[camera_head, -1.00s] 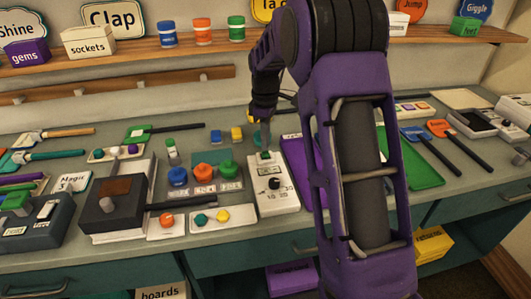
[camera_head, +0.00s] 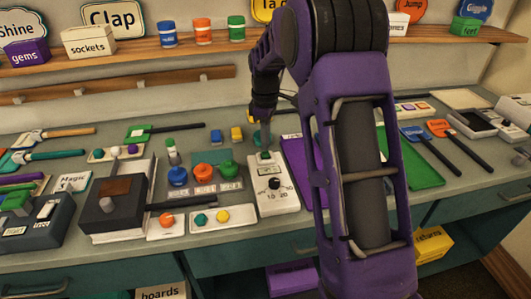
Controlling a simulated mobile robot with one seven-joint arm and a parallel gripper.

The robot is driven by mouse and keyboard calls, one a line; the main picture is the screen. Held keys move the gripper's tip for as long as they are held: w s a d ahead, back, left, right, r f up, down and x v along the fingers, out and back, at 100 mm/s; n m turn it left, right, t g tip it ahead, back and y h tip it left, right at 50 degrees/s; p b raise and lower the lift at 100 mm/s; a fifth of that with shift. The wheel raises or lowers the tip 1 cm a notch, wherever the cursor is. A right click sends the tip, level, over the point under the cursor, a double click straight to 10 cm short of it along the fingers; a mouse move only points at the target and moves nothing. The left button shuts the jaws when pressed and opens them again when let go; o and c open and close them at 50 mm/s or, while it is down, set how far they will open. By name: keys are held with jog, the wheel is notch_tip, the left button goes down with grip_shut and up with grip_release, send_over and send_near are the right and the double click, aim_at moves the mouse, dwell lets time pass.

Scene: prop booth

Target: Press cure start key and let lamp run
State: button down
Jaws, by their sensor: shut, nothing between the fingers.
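A white control box (camera_head: 279,199) stands on the counter, left of my arm. It has a black dial (camera_head: 274,184) with printed numbers around it and a small green key (camera_head: 265,155) near its back end. My gripper (camera_head: 264,143) is shut and empty, pointing down right at the key. I cannot tell whether the fingertips touch the key or stay just above it. No lit lamp can be made out, and my arm hides part of the counter behind and to the right.
A purple tray (camera_head: 297,166) lies right beside the box, partly behind my arm. Blue, orange and green knobs (camera_head: 203,172) and a white plate with coloured buttons (camera_head: 226,219) stand close on the left. A green tray (camera_head: 421,172) lies farther right.

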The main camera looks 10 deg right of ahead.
aim_at(265, 153)
jog(key=shift+f+b, duration=0.5)
jog(key=shift+f, duration=0.5)
dwell(0.4)
jog(key=shift+r+p, duration=2.2)
jog(key=shift+r, duration=1.85)
